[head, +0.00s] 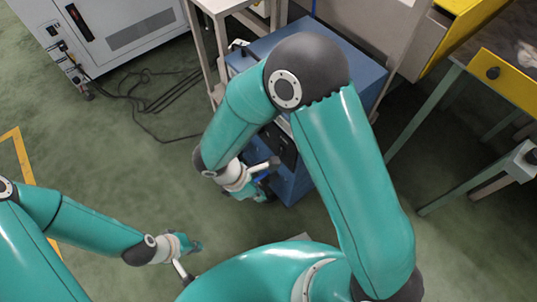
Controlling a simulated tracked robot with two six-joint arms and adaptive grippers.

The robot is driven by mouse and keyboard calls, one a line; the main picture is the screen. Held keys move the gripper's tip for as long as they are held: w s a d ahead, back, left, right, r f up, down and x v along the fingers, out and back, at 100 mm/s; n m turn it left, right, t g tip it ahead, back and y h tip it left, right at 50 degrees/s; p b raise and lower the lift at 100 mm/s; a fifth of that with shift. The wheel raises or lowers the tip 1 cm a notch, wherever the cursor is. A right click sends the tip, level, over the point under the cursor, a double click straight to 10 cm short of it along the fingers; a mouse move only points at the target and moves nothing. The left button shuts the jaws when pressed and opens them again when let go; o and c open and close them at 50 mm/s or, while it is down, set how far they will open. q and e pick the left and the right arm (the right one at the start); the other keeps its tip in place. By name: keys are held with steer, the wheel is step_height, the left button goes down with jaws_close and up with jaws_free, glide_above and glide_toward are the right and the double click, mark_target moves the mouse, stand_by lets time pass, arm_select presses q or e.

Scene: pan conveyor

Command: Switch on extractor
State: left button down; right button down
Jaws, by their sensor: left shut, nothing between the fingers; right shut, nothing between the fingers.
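A blue box-shaped unit (362,74), which may be the extractor, stands on the floor at upper centre. Its front has a dark panel (283,146), partly covered by my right arm. No switch can be made out. My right gripper (262,193) is at the lower front of the blue unit, shut and empty; I cannot tell whether it touches the unit. My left gripper (196,246) is shut and empty, low over the green floor at lower left, apart from the unit.
A white cabinet (120,30) with cables (150,95) on the floor stands at upper left. A pale frame stand (205,45) is beside the blue unit. A yellow-edged table (508,85) is at right.

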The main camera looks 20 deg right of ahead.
steer(key=s+a+f+m+g+y, duration=0.1)
steer(key=s+f+m+y, duration=0.6)
steer(key=m, duration=0.3)
steer(key=w+d+f+m+t+y, duration=0.1)
steer(key=w+d+f+m+t, duration=0.1)
steer(key=m, duration=0.7)
step_height(320, 180, down, 2)
steer(key=shift+w+d+f+m+t, duration=0.1)
steer(key=shift+w+d+m+t, duration=0.4)
steer(key=shift+d, duration=0.7)
steer(key=shift+s+n, duration=0.1)
steer(key=shift+n, duration=0.2)
steer(key=shift+a, duration=0.2)
